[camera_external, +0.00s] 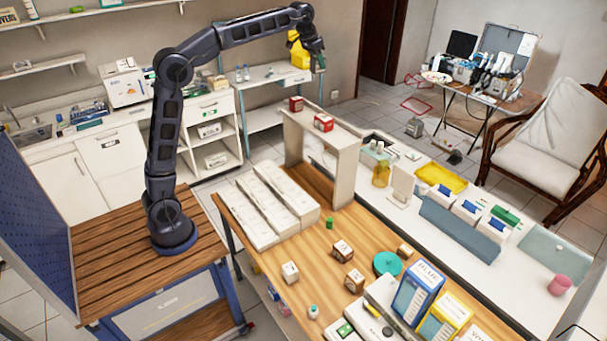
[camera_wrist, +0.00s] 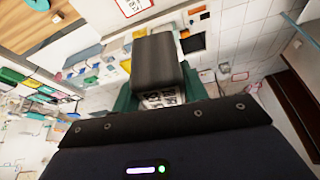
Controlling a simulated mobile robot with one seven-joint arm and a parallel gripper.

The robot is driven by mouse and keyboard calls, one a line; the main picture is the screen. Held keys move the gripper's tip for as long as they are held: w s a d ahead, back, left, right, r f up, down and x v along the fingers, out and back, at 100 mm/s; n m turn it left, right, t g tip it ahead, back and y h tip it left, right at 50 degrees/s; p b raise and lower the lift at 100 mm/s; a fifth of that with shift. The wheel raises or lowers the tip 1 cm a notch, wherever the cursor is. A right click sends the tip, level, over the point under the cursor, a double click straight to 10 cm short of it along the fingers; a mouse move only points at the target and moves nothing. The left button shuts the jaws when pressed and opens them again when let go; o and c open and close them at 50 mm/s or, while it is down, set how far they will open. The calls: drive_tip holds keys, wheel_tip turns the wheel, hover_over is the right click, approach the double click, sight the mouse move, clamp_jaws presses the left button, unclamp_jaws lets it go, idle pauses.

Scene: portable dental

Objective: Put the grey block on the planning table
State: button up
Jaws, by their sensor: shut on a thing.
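My gripper (camera_external: 316,58) is raised at the top middle of the external view, above and beyond the tables. In the wrist view my gripper (camera_wrist: 158,82) is shut on a dark grey block (camera_wrist: 156,62), with green finger parts on both sides of it. The block is clear of any surface there. In the external view the block is too small and too hidden by the gripper to make out. A wooden-topped table (camera_external: 285,258) stands in front; no label shows which table is the planning table.
The wooden table bears long white boxes (camera_external: 270,200), small printed cubes (camera_external: 343,251), a teal disc (camera_external: 387,263) and upright boxes (camera_external: 417,292). A raised shelf (camera_external: 318,140) holds two red boxes. A white counter (camera_external: 470,255) with trays runs alongside. A chair (camera_external: 550,140) stands at right.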

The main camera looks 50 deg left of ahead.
drive_tip(key=a+n, duration=0.2)
drive_tip(key=a, duration=0.5)
drive_tip(key=shift+y, duration=0.3)
drive_tip(key=shift+w+d+f, duration=0.1)
drive_tip(key=shift+f, duration=4.05)
drive_tip(key=shift+w+d+f, duration=0.1)
drive_tip(key=shift+w+f, duration=0.05)
drive_tip(key=shift+f, duration=3.95)
drive_tip(key=shift+w+d+f, duration=0.1)
drive_tip(key=shift+f, duration=4.05)
drive_tip(key=shift+f, duration=0.1)
drive_tip(key=o, duration=1)
